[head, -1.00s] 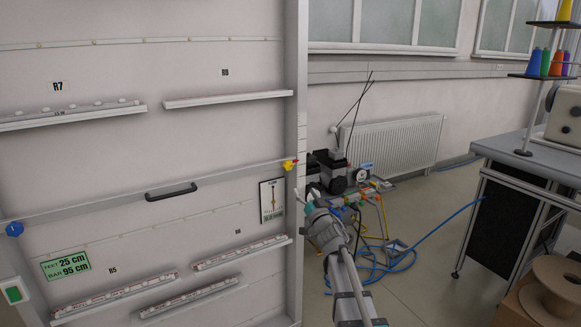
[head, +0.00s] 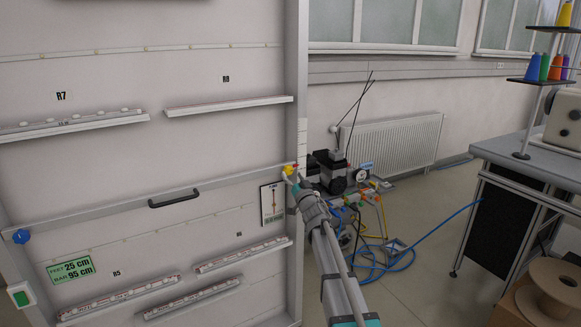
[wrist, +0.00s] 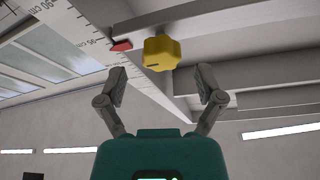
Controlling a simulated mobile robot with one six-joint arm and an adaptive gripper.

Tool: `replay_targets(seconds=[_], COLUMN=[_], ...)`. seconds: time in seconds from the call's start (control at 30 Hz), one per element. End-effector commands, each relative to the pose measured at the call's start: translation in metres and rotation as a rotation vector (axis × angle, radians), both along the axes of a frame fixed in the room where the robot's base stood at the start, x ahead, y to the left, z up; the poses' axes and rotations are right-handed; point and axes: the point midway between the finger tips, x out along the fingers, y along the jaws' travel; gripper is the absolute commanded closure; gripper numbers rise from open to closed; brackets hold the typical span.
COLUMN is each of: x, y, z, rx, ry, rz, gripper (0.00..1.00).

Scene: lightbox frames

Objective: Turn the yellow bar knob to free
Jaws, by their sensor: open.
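The yellow knob (head: 289,170) sits at the right end of the grey bar (head: 100,211), by the frame's upright. In the wrist view the lobed yellow knob (wrist: 161,52) has a short dark mark on its face. A red pointer (wrist: 121,45) beside it lies against a white centimetre scale (wrist: 85,40). My gripper (head: 296,184) is just below and right of the knob in the head view, overlapping its edge. In the wrist view my gripper (wrist: 161,78) is open and empty, its fingers apart with the knob ahead between them. No contact shows. I cannot read any lock label.
A black handle (head: 174,196) and a blue knob (head: 21,236) are on the same bar. A green sign (head: 71,269) reads feet 25 cm, bar 95 cm. A small white card (head: 273,202) hangs below the knob. Machinery and blue hose (head: 440,228) lie behind my arm.

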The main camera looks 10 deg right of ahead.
Motion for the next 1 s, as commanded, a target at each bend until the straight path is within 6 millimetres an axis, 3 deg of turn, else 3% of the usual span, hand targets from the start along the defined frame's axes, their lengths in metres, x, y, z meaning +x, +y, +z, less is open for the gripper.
replay_targets(seconds=[0.23, 0.7, 1.0], x=[0.025, 0.029, 0.029], y=[0.007, 0.009, 0.008], z=[0.011, 0.012, 0.012], rx=[0.000, 0.000, 0.000], ry=[0.001, 0.000, 0.000], rz=[0.000, 0.000, 0.000], gripper=[0.14, 0.14, 0.70])
